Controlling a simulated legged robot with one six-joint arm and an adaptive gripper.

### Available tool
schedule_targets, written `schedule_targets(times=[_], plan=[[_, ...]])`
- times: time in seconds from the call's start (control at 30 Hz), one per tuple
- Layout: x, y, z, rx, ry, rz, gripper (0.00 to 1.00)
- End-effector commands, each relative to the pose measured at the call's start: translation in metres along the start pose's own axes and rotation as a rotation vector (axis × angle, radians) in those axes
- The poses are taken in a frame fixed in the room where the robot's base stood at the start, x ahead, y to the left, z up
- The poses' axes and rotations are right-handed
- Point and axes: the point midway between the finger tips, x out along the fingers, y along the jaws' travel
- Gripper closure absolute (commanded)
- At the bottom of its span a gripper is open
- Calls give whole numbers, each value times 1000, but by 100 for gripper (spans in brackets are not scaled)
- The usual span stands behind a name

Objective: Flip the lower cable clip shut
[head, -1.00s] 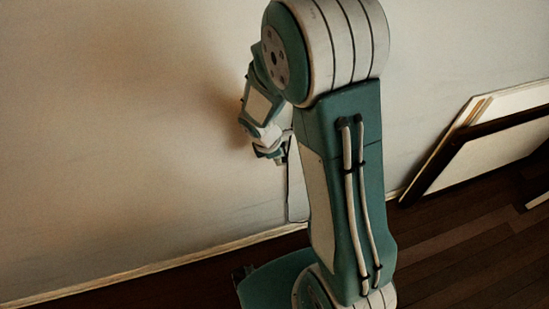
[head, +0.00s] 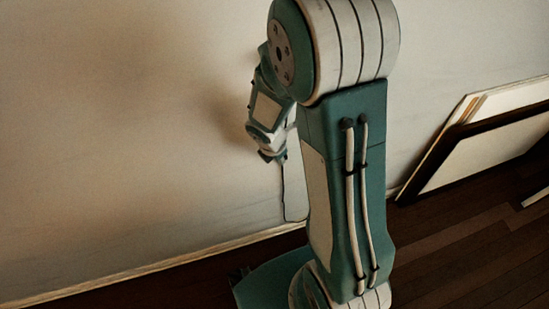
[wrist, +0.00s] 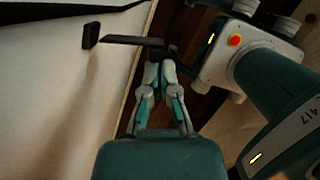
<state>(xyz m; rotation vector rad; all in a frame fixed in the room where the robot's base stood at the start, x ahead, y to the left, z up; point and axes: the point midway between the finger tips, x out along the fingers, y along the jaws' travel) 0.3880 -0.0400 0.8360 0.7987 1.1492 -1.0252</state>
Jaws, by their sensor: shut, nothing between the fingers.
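In the wrist view, the lower cable clip looks like a small dark block (wrist: 90,36) on the pale wall, with a dark bar-like flap (wrist: 132,40) standing out from the wall. The clip appears open. My gripper (wrist: 163,52) is shut and empty, its fingertips close to the outer end of the flap. I cannot tell whether they touch it. In the head view, my gripper (head: 272,157) points downward near the wall, partly beside my arm, and the clip is hidden there.
A dark cable (wrist: 60,13) runs along the wall in the wrist view. A thin dark line (head: 284,195) hangs down the wall in the head view. Framed panels (head: 490,145) lean on the wall at right.

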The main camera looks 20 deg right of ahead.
Motion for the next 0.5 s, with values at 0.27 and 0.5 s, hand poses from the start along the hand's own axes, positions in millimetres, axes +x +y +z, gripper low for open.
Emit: schedule_targets(times=[0.27, 0.5], plan=[[3, -8, 12, -18, 0, 4, 100], [6, -11, 25, -16, 0, 4, 100]])
